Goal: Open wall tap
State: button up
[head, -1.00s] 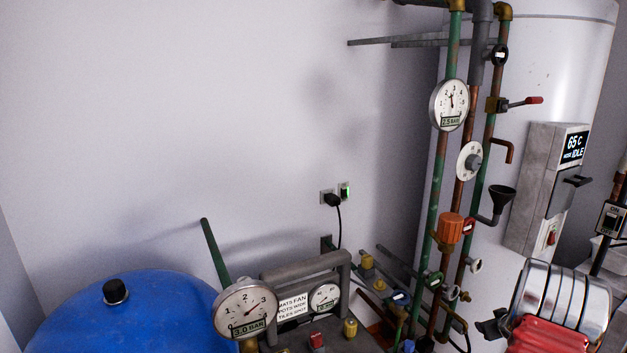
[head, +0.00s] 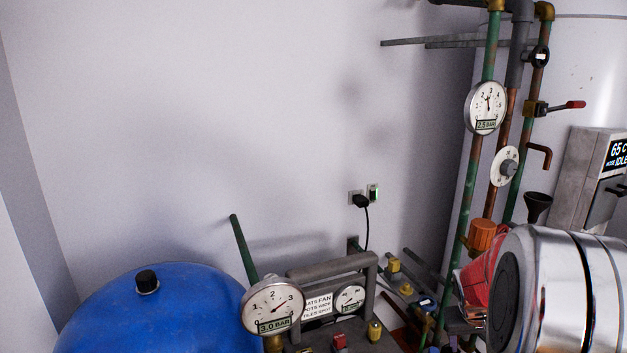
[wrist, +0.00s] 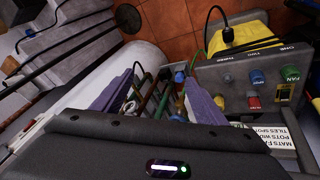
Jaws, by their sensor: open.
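In the head view, a tap with a red lever (head: 574,104) sits on a green-brown pipe at the right. Its lever points right, roughly across the pipe. An orange ribbed knob (head: 482,235) is lower on the pipes, partly behind my arm. I cannot tell which is the wall tap. In the wrist view my gripper (wrist: 155,95) is open, its two purple-grey fingers apart. Pipes and small coloured valves show beyond and between them, with nothing clearly held.
A blue tank (head: 150,310) and a large gauge (head: 272,305) stand at the lower left. A control panel (wrist: 255,85) with coloured knobs is at the right in the wrist view. A grey box (head: 590,185) hangs at the right. The wall's middle is bare.

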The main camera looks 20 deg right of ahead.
jog(key=s+a+r+n+t+y, duration=0.1)
jog(key=s+a+r, duration=0.2)
jog(key=a, duration=0.9)
jog(key=s+a+r+n+t+y, duration=0.1)
jog(key=s+a+r, duration=0.3)
jog(key=a, duration=0.9)
jog(key=s+a+r+n+t+y, duration=0.1)
jog(key=a+r, duration=0.5)
jog(key=a, duration=0.7)
jog(key=shift+s+r+n+t+y, duration=0.35)
jog(key=shift+s+n+y, duration=0.55)
jog(key=shift+s, duration=0.5)
